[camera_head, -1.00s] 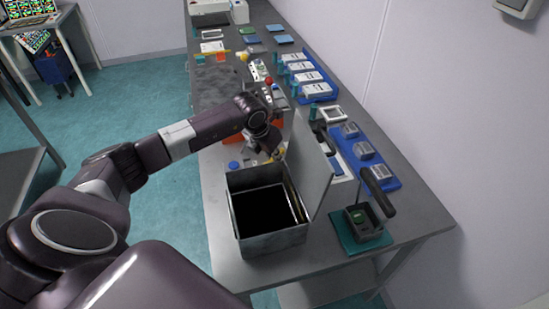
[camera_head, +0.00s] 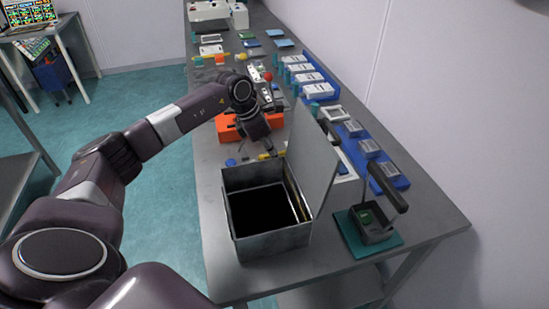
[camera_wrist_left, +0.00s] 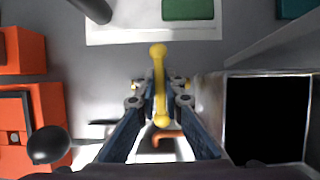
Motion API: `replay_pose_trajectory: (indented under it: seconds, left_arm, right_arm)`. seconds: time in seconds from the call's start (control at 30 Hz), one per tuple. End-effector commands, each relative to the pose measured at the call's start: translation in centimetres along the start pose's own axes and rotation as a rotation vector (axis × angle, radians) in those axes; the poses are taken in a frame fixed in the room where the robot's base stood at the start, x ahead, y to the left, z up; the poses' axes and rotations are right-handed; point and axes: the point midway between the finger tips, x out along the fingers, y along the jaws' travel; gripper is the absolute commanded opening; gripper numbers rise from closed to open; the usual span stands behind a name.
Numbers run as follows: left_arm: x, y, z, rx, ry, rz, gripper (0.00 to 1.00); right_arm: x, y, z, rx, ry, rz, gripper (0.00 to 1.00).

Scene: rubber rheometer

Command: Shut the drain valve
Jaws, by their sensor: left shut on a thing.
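The drain valve's handle looks to be the yellow bar with rounded ends (camera_wrist_left: 158,62) in the left wrist view. It stands lengthwise between the fingers of my left gripper (camera_wrist_left: 160,100), which is shut on it. In the head view my left gripper (camera_head: 270,150) is low over the bench, just behind the open grey metal box (camera_head: 268,243). A small yellow bit (camera_head: 264,156) shows at its tips there. The valve body is mostly hidden by the gripper, and I cannot tell whether the valve is open or shut. My right gripper is not in view.
The box's raised lid (camera_head: 312,150) stands close to the right of my left gripper. Orange blocks (camera_head: 229,132) lie to its left. Blue trays (camera_head: 395,180) with grey blocks line the wall side. A black-handled device (camera_head: 375,236) sits on a green mat at front right.

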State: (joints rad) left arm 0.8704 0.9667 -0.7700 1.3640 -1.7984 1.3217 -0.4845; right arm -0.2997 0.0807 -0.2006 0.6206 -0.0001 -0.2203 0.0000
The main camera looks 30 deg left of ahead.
Motion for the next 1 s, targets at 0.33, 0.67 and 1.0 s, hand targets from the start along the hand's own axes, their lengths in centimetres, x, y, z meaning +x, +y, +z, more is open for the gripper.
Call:
replay_pose_trajectory:
  seconds: [0.33,0.67,1.0]
  left_arm:
    - [-0.1,0.09,0.0,0.03,0.001,-0.01,0.0]
    - [-0.1,0.1,0.0,0.029,0.001,-0.009,0.2]
    - [-0.15,0.06,0.0,0.028,0.0,-0.01,0.26]
  right_arm:
    - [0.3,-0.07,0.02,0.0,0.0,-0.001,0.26]
    - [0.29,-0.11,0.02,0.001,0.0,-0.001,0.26]
    - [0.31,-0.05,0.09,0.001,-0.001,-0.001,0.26]
